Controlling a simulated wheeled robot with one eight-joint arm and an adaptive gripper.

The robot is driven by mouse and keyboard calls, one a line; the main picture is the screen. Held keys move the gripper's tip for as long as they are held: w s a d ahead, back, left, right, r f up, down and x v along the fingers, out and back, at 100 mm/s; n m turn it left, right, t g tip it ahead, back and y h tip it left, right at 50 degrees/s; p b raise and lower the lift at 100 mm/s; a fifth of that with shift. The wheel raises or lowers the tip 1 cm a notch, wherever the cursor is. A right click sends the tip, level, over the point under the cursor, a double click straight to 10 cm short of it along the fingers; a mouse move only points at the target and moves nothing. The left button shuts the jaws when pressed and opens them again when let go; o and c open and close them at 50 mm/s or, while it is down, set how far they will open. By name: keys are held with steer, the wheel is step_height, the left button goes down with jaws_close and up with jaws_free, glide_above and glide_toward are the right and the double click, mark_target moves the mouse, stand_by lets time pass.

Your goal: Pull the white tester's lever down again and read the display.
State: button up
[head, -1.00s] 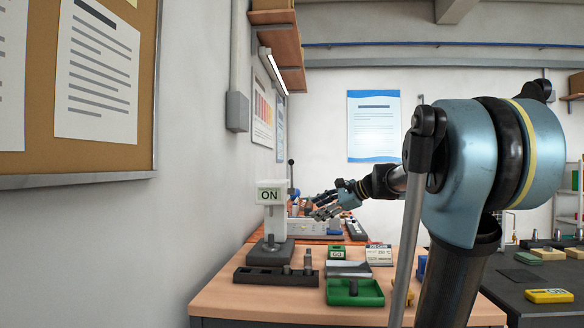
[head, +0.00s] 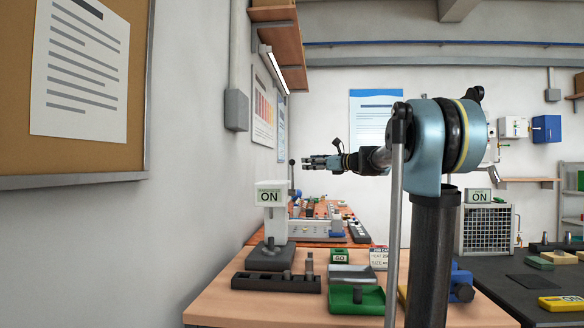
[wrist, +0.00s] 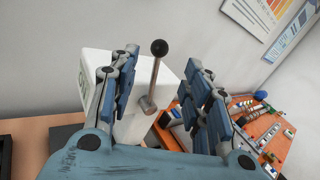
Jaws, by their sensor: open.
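The white tester (head: 271,215) stands upright on a dark base on the wooden bench, its display reading "ON" in the head view. In the wrist view the tester's white head (wrist: 130,85) fills the middle, with its display mostly turned away at the left edge. Its lever (wrist: 154,78), a metal rod with a dark ball knob, stands up between my gripper's fingers. My gripper (head: 312,163) is open, above and just behind the tester in the head view. In the wrist view the gripper (wrist: 165,90) has its fingers either side of the lever, apart from it as far as I can see.
A dark block (head: 276,282) with small cylinders, a green tray (head: 357,300) and a "GO" box (head: 339,256) lie on the bench in front. A job card (head: 379,257) stands right of them. An orange board with parts (wrist: 262,130) lies beyond the tester.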

mark_target(292, 163)
steer(key=x, duration=1.1)
jaws_close()
steer(key=shift+d, duration=0.1)
